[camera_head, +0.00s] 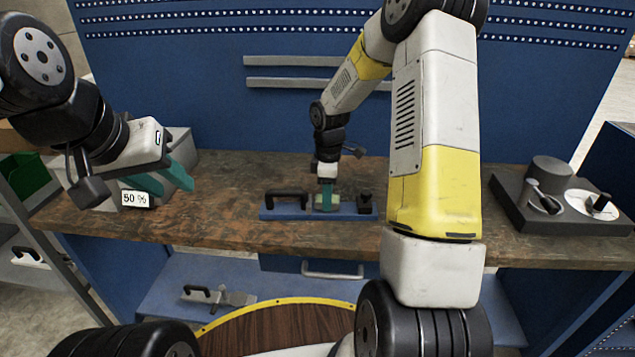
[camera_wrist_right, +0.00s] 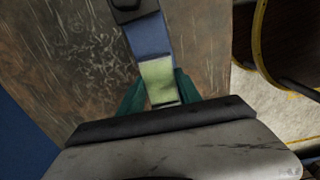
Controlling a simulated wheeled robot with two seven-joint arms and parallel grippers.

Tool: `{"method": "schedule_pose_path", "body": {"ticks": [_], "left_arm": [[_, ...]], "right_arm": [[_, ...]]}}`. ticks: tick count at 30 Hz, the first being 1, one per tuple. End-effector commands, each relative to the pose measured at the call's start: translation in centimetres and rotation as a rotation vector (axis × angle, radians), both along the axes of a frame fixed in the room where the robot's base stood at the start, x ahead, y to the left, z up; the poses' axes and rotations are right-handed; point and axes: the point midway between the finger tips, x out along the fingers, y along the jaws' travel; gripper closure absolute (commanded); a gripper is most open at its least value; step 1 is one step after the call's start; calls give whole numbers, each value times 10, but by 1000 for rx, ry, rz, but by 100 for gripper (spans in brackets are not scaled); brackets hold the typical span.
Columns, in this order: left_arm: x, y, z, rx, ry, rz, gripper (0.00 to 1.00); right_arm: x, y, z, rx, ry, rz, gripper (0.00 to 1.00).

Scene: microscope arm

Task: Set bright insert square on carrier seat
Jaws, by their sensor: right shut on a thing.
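The bright insert is a pale yellow-green block (camera_head: 325,207) at the middle of the blue carrier (camera_head: 348,212), which lies on the bench. My right gripper (camera_head: 326,197) points down over the carrier and is shut on the insert. In the right wrist view the insert (camera_wrist_right: 158,78) shows between the teal fingers (camera_wrist_right: 160,92), in line with the blue carrier strip (camera_wrist_right: 149,36). Whether it sits flush on the seat cannot be told; its underside is hidden. My left gripper (camera_head: 163,181) is open and empty, at the left of the bench.
The carrier has a black handle (camera_head: 287,196) at its left and a black knob (camera_head: 364,200) at its right. A grey box with a "50 %" label (camera_head: 135,198) stands below my left gripper. A dark tray (camera_head: 520,205) holds parts at the right. Bench between is clear.

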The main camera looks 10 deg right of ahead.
Motion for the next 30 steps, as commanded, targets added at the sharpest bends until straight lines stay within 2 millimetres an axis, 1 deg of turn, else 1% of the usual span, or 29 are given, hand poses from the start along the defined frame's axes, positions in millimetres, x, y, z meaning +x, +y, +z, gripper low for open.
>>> {"method": "schedule_pose_path", "body": {"ticks": [8,25,26,27,29,30], "left_arm": [[0,0,0,0,0,0,64],[0,0,0,0,0,0,64],[0,0,0,0,0,0,64],[0,0,0,0,0,0,64],[0,0,0,0,0,0,64],[0,0,0,0,0,0,64]], "right_arm": [[1,0,0,0,-2,0,100],[0,0,-11,0,-1,0,100],[1,0,-11,0,-1,0,54],[1,0,-11,0,-1,0,46],[1,0,-11,0,-1,0,34],[1,0,-11,0,-1,0,34]]}}
